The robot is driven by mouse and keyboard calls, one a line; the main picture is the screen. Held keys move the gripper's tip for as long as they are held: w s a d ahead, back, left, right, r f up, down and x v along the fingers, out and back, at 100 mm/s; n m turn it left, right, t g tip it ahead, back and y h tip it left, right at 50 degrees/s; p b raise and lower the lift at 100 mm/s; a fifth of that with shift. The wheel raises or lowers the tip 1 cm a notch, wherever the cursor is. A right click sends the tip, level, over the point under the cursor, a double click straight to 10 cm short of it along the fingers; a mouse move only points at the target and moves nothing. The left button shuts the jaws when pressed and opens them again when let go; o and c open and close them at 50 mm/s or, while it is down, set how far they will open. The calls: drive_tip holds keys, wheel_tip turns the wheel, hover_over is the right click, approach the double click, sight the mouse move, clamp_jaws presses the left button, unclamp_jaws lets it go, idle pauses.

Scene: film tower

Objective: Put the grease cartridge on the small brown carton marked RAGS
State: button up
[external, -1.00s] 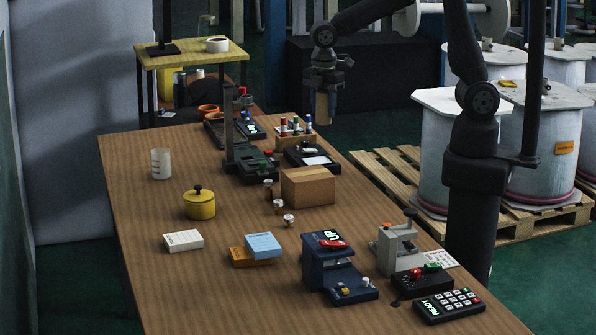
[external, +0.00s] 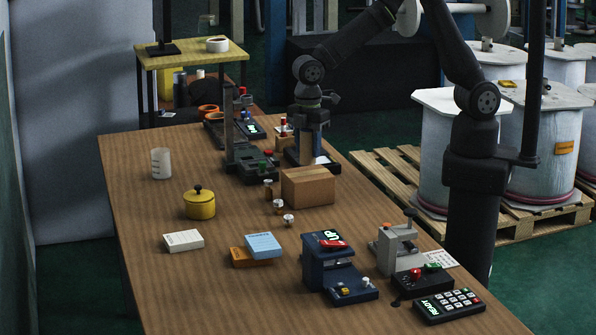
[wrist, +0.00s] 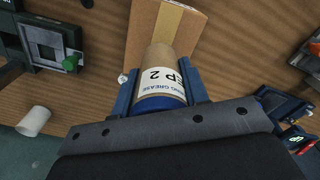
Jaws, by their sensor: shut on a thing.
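The grease cartridge, a tan tube with a white label and a blue end, is held between the blue fingers of my gripper (wrist: 161,72). In the wrist view the label on the cartridge (wrist: 165,78) reads "EP 2" and part of "GREASE". In the external view my gripper (external: 307,122) points down with the cartridge hanging below it, near the far side of the small brown carton (external: 308,189). The carton is closed, with a tape strip on top. It also shows in the wrist view (wrist: 143,28), partly behind the cartridge. No RAGS marking is readable.
A dark stand device (external: 252,160) is left of the carton, and small capped jars (external: 278,206) stand before it. A yellow pot (external: 200,203), white beaker (external: 161,163), boxes (external: 263,245) and a blue press (external: 335,270) are on the table. The left-middle tabletop is fairly clear.

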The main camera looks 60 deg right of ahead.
drive_tip(key=shift+f, duration=1.35)
drive_tip(key=shift+f, duration=0.1)
drive_tip(key=o, duration=1)
wheel_tip(320, 180, up, 12)
drive_tip(key=shift+r, duration=0.15)
wheel_tip(320, 180, down, 12)
drive_tip(key=shift+r, duration=1.85)
